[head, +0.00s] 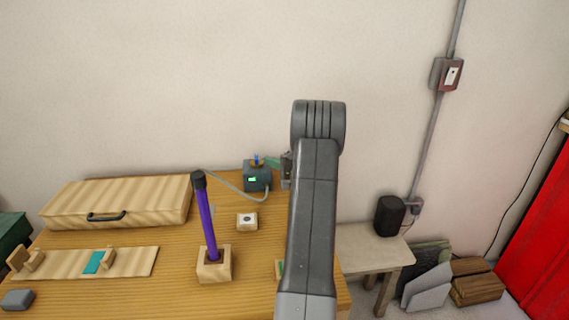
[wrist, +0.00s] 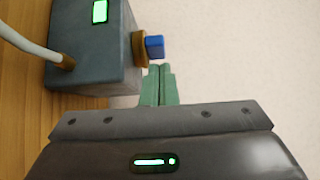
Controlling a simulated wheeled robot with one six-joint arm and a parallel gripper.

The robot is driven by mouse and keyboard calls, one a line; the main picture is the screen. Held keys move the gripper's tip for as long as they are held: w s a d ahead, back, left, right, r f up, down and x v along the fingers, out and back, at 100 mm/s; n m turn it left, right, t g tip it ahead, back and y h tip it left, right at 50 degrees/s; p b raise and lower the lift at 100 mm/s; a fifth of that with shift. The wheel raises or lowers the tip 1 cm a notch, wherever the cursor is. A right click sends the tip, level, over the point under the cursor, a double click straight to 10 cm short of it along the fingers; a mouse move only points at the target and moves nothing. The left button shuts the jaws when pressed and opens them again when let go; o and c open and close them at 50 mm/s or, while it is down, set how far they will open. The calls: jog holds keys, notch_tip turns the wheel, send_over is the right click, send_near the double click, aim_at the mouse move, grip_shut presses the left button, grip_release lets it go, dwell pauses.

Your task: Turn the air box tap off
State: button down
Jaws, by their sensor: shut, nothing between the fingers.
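The air box (head: 257,178) is a small dark grey-blue box with a lit green display, standing at the back of the wooden table. A blue tap (head: 256,158) on a brass base rises from its top. In the wrist view the box (wrist: 90,55) is at upper left and the blue tap (wrist: 155,46) sticks out from its brass fitting. My gripper (wrist: 160,70) is shut and empty, with its green fingertips just beside the tap. I cannot tell whether they touch it. In the head view my gripper (head: 273,162) is partly hidden by my arm.
A pale hose (head: 235,188) runs from the box across the table. A purple rod (head: 207,220) stands tilted in a wooden block. A wooden case (head: 120,202) lies at left, and a small white-topped block (head: 247,221) sits in front of the box.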

jog(key=shift+s+a, duration=0.15)
jog(key=shift+a, duration=0.5)
